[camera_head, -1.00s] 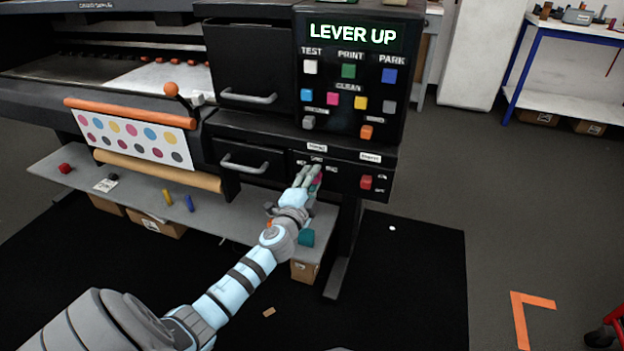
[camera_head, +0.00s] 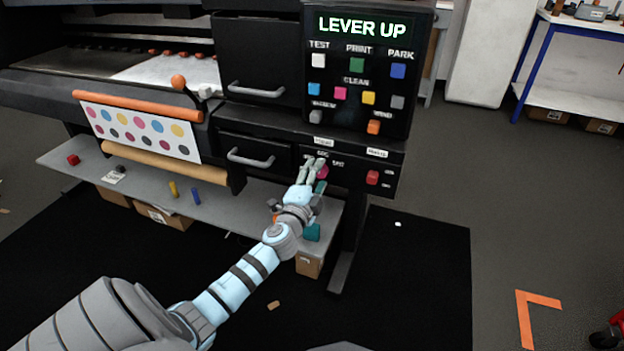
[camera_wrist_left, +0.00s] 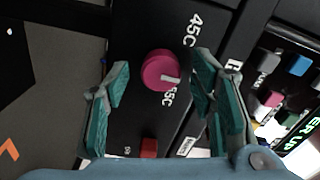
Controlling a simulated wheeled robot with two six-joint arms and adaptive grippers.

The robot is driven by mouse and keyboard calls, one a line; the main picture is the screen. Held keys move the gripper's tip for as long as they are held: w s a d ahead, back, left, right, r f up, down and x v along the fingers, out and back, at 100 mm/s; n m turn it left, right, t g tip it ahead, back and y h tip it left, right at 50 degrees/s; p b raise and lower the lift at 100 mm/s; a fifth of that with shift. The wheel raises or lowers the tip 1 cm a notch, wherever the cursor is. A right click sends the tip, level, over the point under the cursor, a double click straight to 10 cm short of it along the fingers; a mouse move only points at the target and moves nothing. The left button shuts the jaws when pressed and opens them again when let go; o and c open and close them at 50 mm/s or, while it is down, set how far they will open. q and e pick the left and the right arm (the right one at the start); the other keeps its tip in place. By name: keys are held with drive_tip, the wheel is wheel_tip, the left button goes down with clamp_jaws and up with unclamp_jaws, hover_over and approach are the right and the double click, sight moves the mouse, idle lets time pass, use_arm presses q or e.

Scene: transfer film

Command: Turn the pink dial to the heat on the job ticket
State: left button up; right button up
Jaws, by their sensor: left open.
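The pink dial (camera_wrist_left: 158,70) is round with a white pointer mark, on a black panel. In the left wrist view the mark points towards the printed "55C"; "45C" is printed further up. The dial also shows in the head view (camera_head: 322,172), partly behind my fingers. My left gripper (camera_head: 312,168) is open in front of the panel. In the wrist view its two teal fingers (camera_wrist_left: 162,66) stand on either side of the dial, with gaps showing; I see no contact. A small white card (camera_head: 115,174) lies on the grey shelf; its writing is too small to read, and I cannot tell whether it is the job ticket.
A red knob (camera_head: 372,177) sits right of the dial. Above is a panel of coloured buttons and a display (camera_head: 360,26) reading "LEVER UP". A drawer handle (camera_head: 250,158) juts out at the left. The grey shelf (camera_head: 225,196) runs below.

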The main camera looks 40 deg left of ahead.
use_arm(q)
drive_tip(key=v, duration=1.1)
drive_tip(key=shift+w, duration=0.1)
